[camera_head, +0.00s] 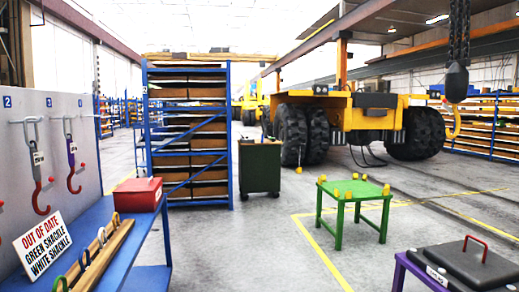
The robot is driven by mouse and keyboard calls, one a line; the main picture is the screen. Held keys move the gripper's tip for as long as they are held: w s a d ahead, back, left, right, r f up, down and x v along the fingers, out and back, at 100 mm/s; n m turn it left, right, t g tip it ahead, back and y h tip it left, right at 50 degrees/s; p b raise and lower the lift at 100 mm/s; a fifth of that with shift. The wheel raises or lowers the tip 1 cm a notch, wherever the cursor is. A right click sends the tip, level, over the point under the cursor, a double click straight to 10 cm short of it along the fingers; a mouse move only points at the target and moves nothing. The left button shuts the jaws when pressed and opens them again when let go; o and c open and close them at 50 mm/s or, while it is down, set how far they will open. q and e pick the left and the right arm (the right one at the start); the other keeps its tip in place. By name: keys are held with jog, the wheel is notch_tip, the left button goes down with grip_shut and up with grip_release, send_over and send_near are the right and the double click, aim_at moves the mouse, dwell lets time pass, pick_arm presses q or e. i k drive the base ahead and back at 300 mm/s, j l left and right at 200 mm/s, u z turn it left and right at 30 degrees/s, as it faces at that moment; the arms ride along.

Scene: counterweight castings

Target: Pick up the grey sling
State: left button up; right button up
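A grey sling (34,158) hangs on the grey wall panel at the left, below the label 2. It has a small white tag and a red hook (41,198) at its lower end. A purple sling (71,150), also with a white tag and a red hook, hangs to its right below the label 3. The two slings hang apart. Neither of my grippers is in view.
A blue bench (150,222) below the panel bears an "out of date" sign (43,243), a wooden rack (106,247) of shackles and a red box (138,194). A green table (350,190) and a purple table (400,262) stand right. Open floor lies between.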

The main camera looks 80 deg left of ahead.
aim_at(37, 158)
jog(key=i+j, duration=0.5)
jog(key=j, duration=0.2)
jog(key=i+j+u, duration=0.45)
jog(key=u, duration=4.05)
